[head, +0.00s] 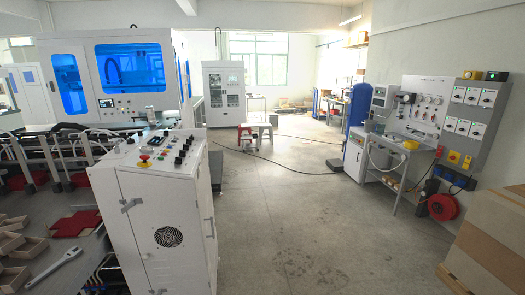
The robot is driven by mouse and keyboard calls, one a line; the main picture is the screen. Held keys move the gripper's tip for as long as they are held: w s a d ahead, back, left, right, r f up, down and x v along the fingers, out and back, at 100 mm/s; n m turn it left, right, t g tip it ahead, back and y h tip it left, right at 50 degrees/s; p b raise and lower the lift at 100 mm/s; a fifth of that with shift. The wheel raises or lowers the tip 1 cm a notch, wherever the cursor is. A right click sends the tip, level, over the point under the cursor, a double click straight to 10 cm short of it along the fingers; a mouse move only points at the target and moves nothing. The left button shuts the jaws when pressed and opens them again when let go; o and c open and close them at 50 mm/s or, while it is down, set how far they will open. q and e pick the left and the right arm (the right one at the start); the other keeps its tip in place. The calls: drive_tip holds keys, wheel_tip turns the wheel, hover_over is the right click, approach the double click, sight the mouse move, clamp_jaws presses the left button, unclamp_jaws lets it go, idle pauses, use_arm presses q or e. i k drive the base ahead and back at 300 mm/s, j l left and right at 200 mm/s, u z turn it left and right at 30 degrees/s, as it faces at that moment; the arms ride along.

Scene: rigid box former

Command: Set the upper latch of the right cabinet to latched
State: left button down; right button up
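A white control cabinet (186,235) stands in the foreground, left of centre, with a sloped top panel of knobs and a red emergency stop button (145,157). A grey latch (130,204) sits at the upper left of its front door, its handle roughly level, tilted slightly. A second latch shows partly at the bottom edge of the picture. I cannot tell from this distance whether the upper latch is latched. Another white cabinet (224,92) stands at the far back; no latch can be made out on it. Neither of my grippers is in view.
A table at left holds open trays (20,245), red sheets (75,224) and a grey wrench-like tool (60,266). Cardboard boxes (490,240) stand at the right edge. Small stools (264,131) and a black cable lie behind. The floor (300,220) right of the cabinet is clear.

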sight(130, 205)
drive_tip(key=j+z, duration=0.1)
drive_tip(key=j, duration=0.5)
drive_tip(key=k+j+z, duration=0.1)
drive_tip(key=j, duration=0.45)
drive_tip(key=k+j, duration=0.15)
drive_tip(key=j, duration=0.45)
drive_tip(key=k+j+z, duration=0.15)
drive_tip(key=j, duration=0.4)
drive_tip(key=k+j+z, duration=0.1)
drive_tip(key=j, duration=0.5)
drive_tip(key=k+j+z, duration=0.1)
drive_tip(key=j, duration=0.45)
drive_tip(key=k+j+z, duration=0.1)
drive_tip(key=j, duration=0.45)
drive_tip(key=k+j, duration=0.3)
drive_tip(key=j, duration=0.2)
drive_tip(key=i+l, duration=0.1)
drive_tip(key=l, duration=0.2)
drive_tip(key=i+l, duration=0.15)
drive_tip(key=l+u, duration=0.05)
drive_tip(key=l, duration=0.05)
